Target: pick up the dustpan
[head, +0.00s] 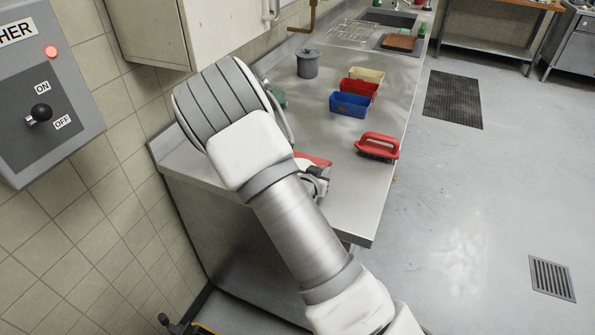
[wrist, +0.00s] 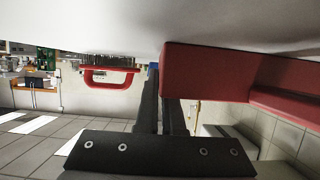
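The dustpan is red and lies on the steel counter (head: 340,205). In the head view my arm hides most of it, and only a red part of the dustpan (head: 316,160) shows. In the wrist view the dustpan (wrist: 210,72) is large and close, at upper right. My gripper (head: 318,182) is down at the counter, right beside the dustpan. In the wrist view its two black fingers (wrist: 160,98) stand close together with a narrow gap.
A red scrubbing brush (head: 378,146) stands near the counter's right edge. Blue (head: 349,105), red (head: 360,89) and yellow (head: 367,75) bins and a grey lidded pot (head: 307,64) stand farther back. A wall cabinet (head: 185,30) hangs at upper left. The floor at right is open.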

